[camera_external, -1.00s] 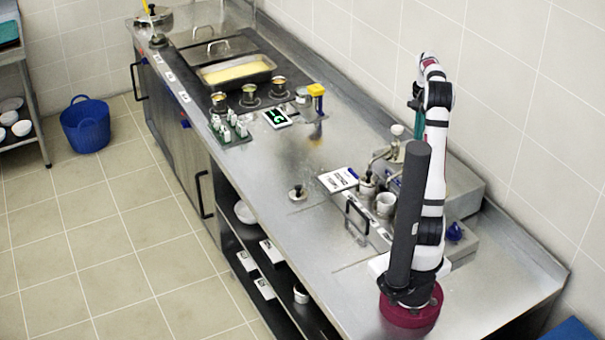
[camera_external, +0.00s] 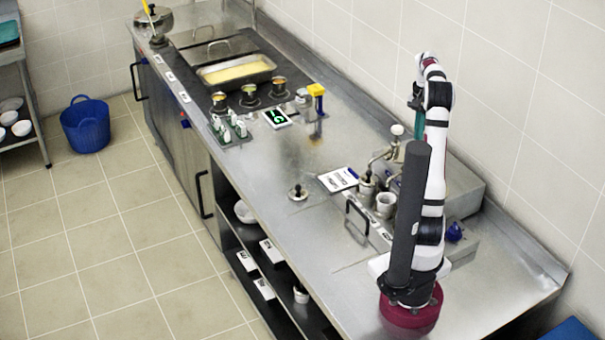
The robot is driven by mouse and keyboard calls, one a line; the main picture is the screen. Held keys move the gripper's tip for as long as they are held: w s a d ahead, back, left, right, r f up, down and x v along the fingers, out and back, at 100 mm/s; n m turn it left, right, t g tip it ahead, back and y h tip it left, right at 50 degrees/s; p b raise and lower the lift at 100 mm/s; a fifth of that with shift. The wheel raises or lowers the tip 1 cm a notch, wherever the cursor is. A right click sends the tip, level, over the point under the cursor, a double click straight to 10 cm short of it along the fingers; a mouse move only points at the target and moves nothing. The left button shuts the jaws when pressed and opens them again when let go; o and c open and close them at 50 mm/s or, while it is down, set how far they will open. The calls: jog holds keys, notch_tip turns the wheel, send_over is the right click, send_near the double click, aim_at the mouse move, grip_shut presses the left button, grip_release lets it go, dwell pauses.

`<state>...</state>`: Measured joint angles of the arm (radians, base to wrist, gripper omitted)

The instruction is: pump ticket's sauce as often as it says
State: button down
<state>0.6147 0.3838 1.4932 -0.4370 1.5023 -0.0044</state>
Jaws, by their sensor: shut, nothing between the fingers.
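A white ticket card (camera_external: 338,180) with dark print lies on the counter, left of the sauce pumps; its text is too small to read. A dark-topped pump (camera_external: 366,188) stands in a steel holder beside it. A pale round-knobbed pump (camera_external: 397,130) with a bent metal spout stands further back, close to my arm. A white cup-like container (camera_external: 385,204) is next to the dark-topped pump. My arm stands upright at the counter's right end. My gripper's fingers cannot be made out; they seem hidden behind the arm.
A dark upright frame (camera_external: 356,217) stands in front of the pumps. A small black-knobbed lid (camera_external: 298,193) lies further left. A yellow-topped dispenser (camera_external: 316,97), a green-lit display (camera_external: 277,118) and a pan (camera_external: 237,72) are at the far end. The middle counter is largely clear.

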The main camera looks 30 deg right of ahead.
jog(key=shift+f, duration=0.1)
jog(key=shift+f, duration=2.2)
jog(key=shift+r, duration=2.3)
jog(key=shift+f, duration=0.1)
jog(key=shift+f, duration=2.2)
jog(key=shift+r, duration=2.3)
